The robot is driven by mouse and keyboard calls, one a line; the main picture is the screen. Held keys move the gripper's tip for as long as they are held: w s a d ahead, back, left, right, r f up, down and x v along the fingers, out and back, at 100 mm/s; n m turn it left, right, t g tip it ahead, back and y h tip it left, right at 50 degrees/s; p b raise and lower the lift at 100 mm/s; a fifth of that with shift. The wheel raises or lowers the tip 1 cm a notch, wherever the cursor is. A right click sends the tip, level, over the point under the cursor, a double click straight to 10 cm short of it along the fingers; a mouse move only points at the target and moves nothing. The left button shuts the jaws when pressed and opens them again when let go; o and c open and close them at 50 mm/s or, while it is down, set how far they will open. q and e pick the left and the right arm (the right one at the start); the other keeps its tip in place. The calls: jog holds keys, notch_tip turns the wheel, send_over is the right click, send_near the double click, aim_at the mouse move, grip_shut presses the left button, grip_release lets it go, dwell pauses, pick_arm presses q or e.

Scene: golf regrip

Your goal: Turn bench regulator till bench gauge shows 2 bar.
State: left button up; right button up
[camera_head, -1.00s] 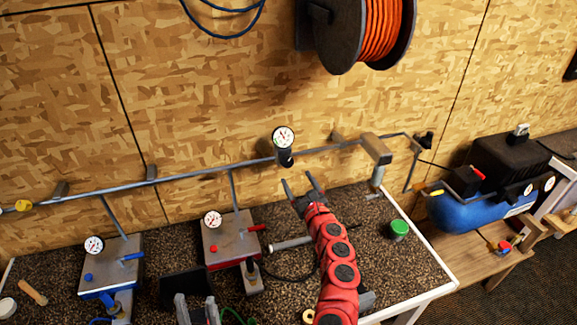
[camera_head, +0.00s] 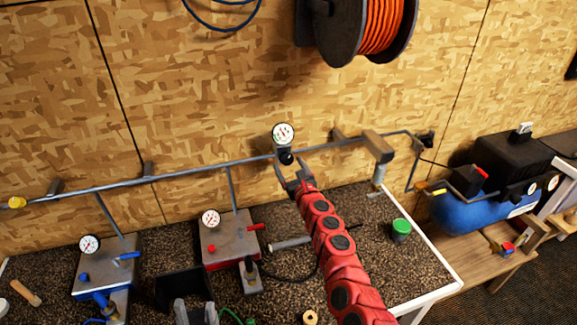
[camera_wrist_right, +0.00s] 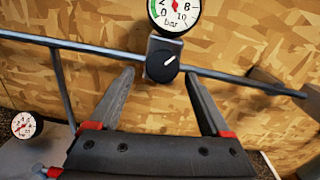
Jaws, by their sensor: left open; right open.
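The bench gauge (camera_head: 283,134) is a round white dial on the grey pipe along the wall. It also shows, cut off at the top, in the right wrist view (camera_wrist_right: 174,14), with a scale in bar. The bench regulator (camera_wrist_right: 162,66) is a dark round knob with a white mark just below the gauge; it shows in the head view too (camera_head: 286,158). My right gripper (camera_wrist_right: 158,88) is open, its fingers to either side of and below the knob, apart from it. My left gripper (camera_head: 195,311) is open at the bottom edge of the head view, low over the bench.
A blue block (camera_head: 108,268) and a red block (camera_head: 228,240), each with a gauge and lever, sit on the bench. A blue compressor (camera_head: 470,205) stands on a wooden table. An orange hose reel (camera_head: 385,30) hangs above.

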jog(key=shift+w+a+r, duration=0.15)
jog(key=shift+w+a, duration=0.05)
jog(key=shift+w, duration=0.3)
jog(key=shift+w+r, duration=0.15)
jog(key=shift+r, duration=0.1)
